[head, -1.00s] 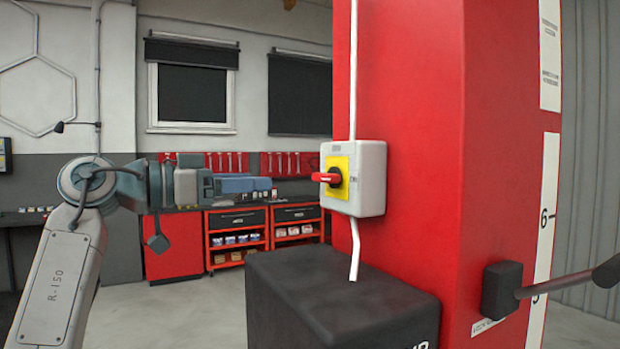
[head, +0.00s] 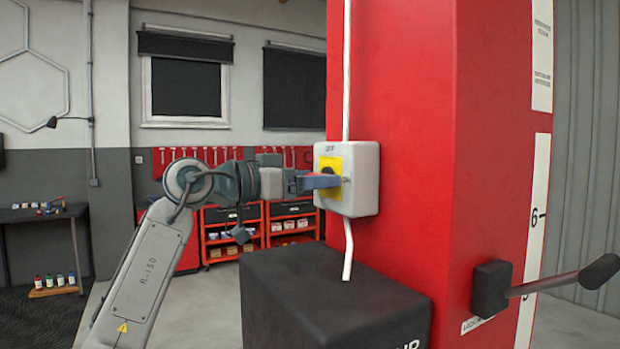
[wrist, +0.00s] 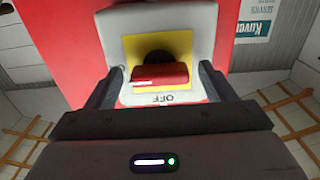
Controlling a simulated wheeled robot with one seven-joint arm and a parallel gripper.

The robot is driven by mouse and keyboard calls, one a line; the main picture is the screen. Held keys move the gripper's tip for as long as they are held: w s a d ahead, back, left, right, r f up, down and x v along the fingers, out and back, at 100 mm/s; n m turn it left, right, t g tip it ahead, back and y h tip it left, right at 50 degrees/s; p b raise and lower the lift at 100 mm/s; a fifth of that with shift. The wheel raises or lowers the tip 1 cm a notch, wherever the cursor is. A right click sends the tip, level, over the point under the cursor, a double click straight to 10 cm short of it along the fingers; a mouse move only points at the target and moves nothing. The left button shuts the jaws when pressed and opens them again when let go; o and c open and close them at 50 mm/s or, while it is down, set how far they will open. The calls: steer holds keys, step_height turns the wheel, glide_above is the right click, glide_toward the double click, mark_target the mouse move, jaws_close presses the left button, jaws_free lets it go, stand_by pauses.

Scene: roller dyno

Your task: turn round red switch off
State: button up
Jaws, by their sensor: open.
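The round red switch (wrist: 160,75) sits on a yellow plate (wrist: 180,45) on a pale grey box. The box (head: 364,160) is fixed to the side of a red column. In the wrist view the red handle lies level between the two fingers of my gripper (wrist: 160,88), near the word OFF on the box. My gripper (head: 325,181) is open around the handle, with a finger on each side and small gaps. In the head view the gripper hides the red handle and part of the plate.
The red column (head: 410,120) stands directly behind the switch box. A black block (head: 335,290) stands below it. A bar with a black grip (head: 545,284) sticks out at the right. A workbench with red drawers (head: 235,220) is at the back.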

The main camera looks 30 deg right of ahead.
steer(key=c, duration=1)
steer(key=shift+n, duration=0.3)
steer(key=shift+n+p, duration=2.5)
steer(key=shift+n, duration=6.2)
